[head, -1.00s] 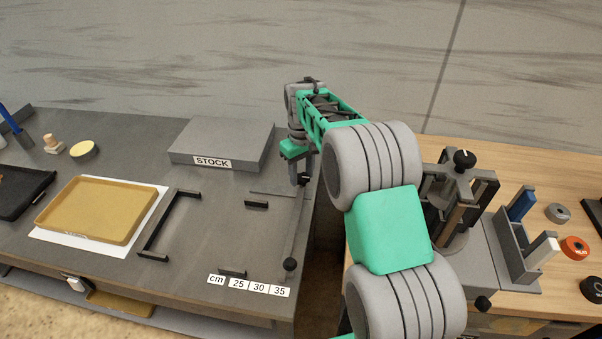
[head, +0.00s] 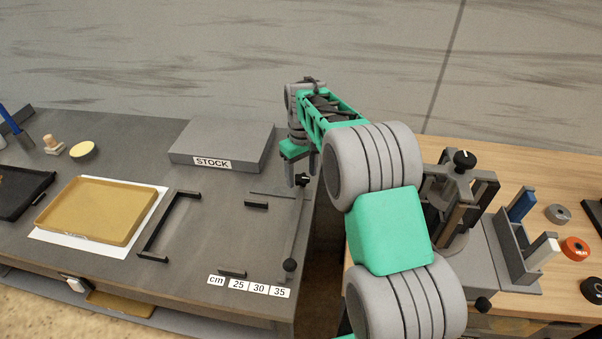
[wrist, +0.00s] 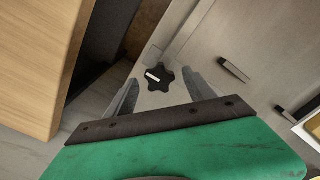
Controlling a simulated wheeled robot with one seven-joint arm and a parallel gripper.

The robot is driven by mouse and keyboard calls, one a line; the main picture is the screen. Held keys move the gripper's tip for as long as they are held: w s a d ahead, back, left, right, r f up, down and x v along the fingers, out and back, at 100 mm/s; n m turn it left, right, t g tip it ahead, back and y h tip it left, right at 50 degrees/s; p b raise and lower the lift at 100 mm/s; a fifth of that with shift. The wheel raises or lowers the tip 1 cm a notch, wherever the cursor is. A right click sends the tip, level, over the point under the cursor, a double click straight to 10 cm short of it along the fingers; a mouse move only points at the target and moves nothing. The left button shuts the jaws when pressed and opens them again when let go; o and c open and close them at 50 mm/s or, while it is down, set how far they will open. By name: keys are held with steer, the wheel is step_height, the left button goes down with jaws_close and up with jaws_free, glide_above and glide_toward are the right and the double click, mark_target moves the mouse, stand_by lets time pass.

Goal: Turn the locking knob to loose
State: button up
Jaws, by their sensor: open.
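The locking knob (wrist: 158,77) is a black, star-shaped knob with a white mark on its top, seen in the wrist view on a pale metal bar. In the head view the knob (head: 304,180) is a small dark shape at the right end of the grey bench. My gripper (wrist: 160,76) is open, with one grey finger on each side of the knob in the wrist view. Gaps show between the knob and both fingers. In the head view my gripper (head: 299,168) points down at the knob; its height above the knob is hard to tell.
A black ball-ended handle (head: 289,265) stands at the bench's front right, beside the cm scale labels (head: 250,286). Black stops (head: 256,205) lie left of the knob. The STOCK block (head: 225,143) is behind left. A gap separates the bench from the wooden table (head: 520,180).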

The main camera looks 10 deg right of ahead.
mark_target(302, 177)
step_height(302, 177, up, 7)
steer(key=shift+r+b, duration=0.1)
steer(key=shift+b, duration=0.3)
steer(key=shift+r, duration=0.25)
steer(key=shift+r, duration=0.1)
steer(key=s+r+m+t, duration=0.2)
steer(key=s+r, duration=0.2)
steer(key=s, duration=0.8)
steer(key=s+f+m+t, duration=0.1)
steer(key=s+f, duration=0.4)
steer(key=s, duration=0.9)
steer(key=shift+s+a+f+m, duration=0.15)
steer(key=shift+a+m, duration=0.05)
steer(key=shift+m, duration=0.5)
